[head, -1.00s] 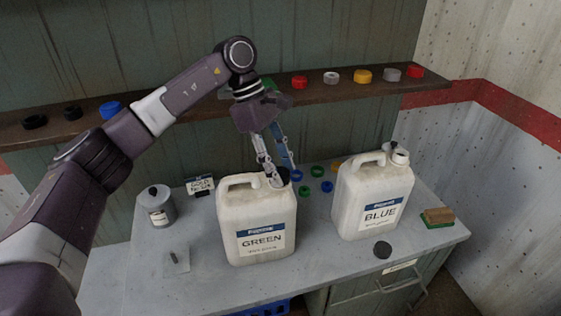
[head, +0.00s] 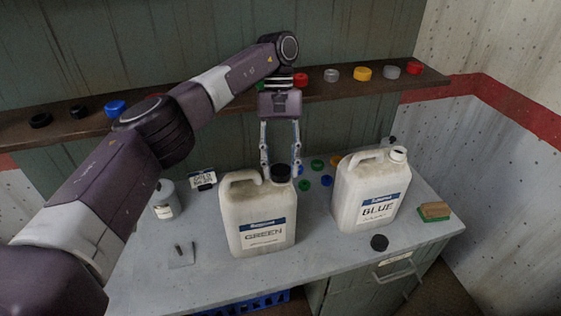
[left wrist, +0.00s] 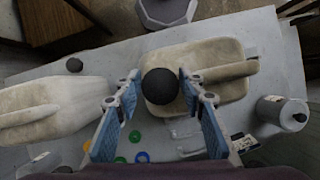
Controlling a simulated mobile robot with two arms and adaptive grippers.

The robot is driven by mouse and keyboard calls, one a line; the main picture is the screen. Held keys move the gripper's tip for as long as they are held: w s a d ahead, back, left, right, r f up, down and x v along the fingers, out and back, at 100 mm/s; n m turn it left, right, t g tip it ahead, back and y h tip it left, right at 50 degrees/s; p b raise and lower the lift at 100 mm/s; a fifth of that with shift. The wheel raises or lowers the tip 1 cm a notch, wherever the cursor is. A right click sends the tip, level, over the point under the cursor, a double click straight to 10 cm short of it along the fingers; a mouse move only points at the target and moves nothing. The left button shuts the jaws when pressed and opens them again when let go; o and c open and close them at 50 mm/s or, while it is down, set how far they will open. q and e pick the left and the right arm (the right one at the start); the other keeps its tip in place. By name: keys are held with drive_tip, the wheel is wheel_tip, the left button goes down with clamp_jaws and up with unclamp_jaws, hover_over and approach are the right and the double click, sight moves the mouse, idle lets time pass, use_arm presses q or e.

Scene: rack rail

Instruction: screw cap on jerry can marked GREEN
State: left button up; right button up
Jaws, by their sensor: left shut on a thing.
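The jerry can marked GREEN (head: 262,222) is off-white and stands upright on the workbench. A black cap (head: 281,173) is at its spout; in the left wrist view the round black cap (left wrist: 160,85) hides the spout opening. My left gripper (head: 281,170) is above the can with one finger on each side of the cap, shut on it, pointing down. In the left wrist view its blue-padded fingers (left wrist: 158,84) flank the cap. Whether the cap is seated on the thread cannot be told. My right gripper is not in view.
The jerry can marked BLUE (head: 371,192) stands uncapped to the right. A loose black cap (head: 379,242) lies in front of it. Green and blue caps lie behind the cans. A grey canister (head: 164,202) stands left, a sponge (head: 434,211) right. A shelf (head: 330,88) with caps runs behind.

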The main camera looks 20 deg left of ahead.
use_arm(q)
drive_tip(key=shift+m+y, duration=0.5)
drive_tip(key=shift+m, duration=0.9)
drive_tip(key=o, duration=1.4)
drive_tip(key=shift+w, duration=0.15)
drive_tip(key=shift+o, duration=0.2)
drive_tip(key=shift+g, duration=0.3)
